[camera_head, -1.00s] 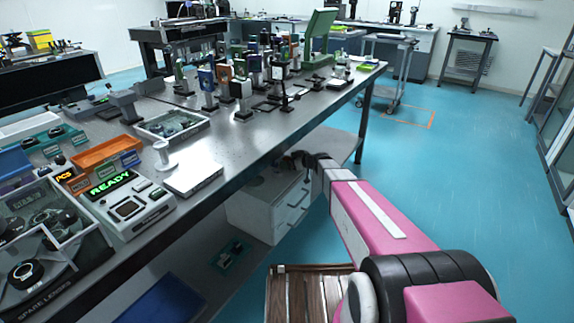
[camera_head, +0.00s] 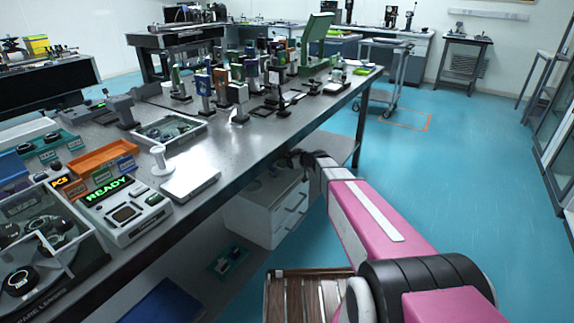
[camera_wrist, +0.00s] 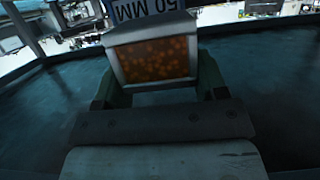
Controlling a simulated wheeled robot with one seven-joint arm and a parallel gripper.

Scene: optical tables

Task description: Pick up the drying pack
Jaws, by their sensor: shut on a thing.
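A small box with a pale metallic frame and a window of orange beads, which looks like the drying pack (camera_wrist: 154,60), sits between the fingers of my gripper (camera_wrist: 158,90) in the wrist view. The fingers are shut on its two sides. A dark label reading "50 MM" (camera_wrist: 148,10) shows just beyond it, partly cut off; I cannot tell whether it belongs to the pack. In the head view my gripper (camera_head: 300,158) is a dark shape by the table's right edge, above the white drawer unit (camera_head: 268,210). The pack cannot be made out there.
The long metal table (camera_head: 235,150) holds optical mounts, an orange tray (camera_head: 104,157), a device reading READY (camera_head: 122,210), a silver flat box (camera_head: 190,180) and a clear lens case (camera_head: 45,250). Blue floor (camera_head: 460,180) to the right is clear. A cart (camera_head: 388,75) stands beyond.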

